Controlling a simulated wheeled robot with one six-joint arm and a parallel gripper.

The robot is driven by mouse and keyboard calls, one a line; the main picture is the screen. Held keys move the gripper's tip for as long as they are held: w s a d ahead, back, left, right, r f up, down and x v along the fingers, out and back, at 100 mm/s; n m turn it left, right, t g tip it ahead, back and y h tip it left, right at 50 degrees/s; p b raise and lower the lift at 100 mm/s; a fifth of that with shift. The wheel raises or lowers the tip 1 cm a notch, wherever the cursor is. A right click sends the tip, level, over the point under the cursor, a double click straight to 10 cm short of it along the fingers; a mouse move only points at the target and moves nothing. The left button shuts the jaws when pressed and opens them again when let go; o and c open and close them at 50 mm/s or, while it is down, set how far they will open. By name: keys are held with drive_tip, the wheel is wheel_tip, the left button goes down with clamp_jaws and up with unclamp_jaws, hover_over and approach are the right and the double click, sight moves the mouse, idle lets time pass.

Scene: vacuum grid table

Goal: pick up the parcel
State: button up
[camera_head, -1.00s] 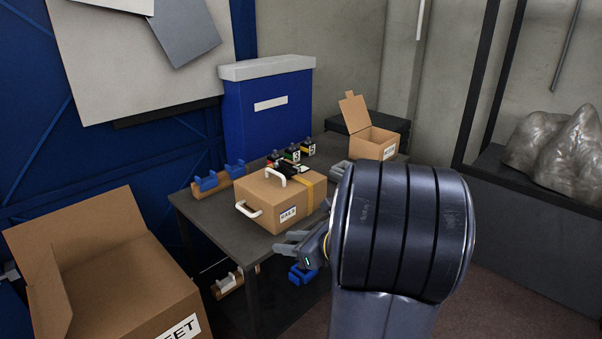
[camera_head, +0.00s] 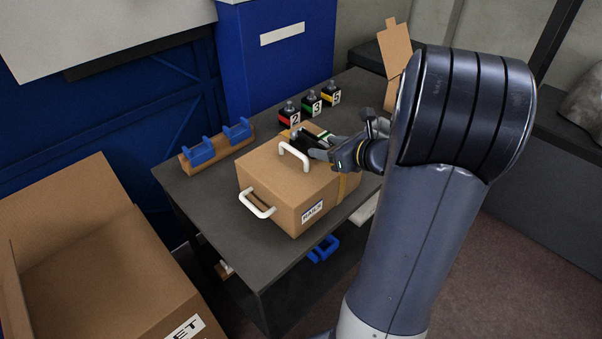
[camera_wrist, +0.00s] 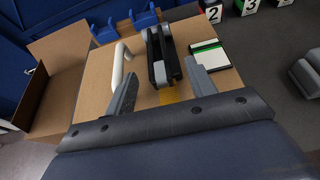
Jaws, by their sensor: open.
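The parcel (camera_head: 275,180) is a closed brown cardboard box on the dark table. It has white handles on its top and side, a yellow strap and a white label. A black and grey clamp-like object (camera_wrist: 162,58) lies on its top, beside a white-and-green item (camera_wrist: 207,57). One white handle (camera_wrist: 119,64) shows left of the clamp-like object. My gripper (camera_head: 342,138) is over the right part of the parcel's top. In the wrist view, its fingers (camera_wrist: 161,70) are spread, one on each side of the clamp-like object. Whether they touch anything is unclear.
The table (camera_head: 215,215) has free room at front left. Numbered black blocks (camera_head: 312,103) and a blue bin (camera_head: 280,65) stand behind. A blue-holder rack (camera_head: 218,148) is at the left. A large open carton (camera_head: 80,235) stands at lower left.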

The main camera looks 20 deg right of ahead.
sight(314, 144)
drive_tip(key=x, duration=0.5)
drive_tip(key=shift+w+f, duration=0.15)
clamp_jaws()
idle(0.4)
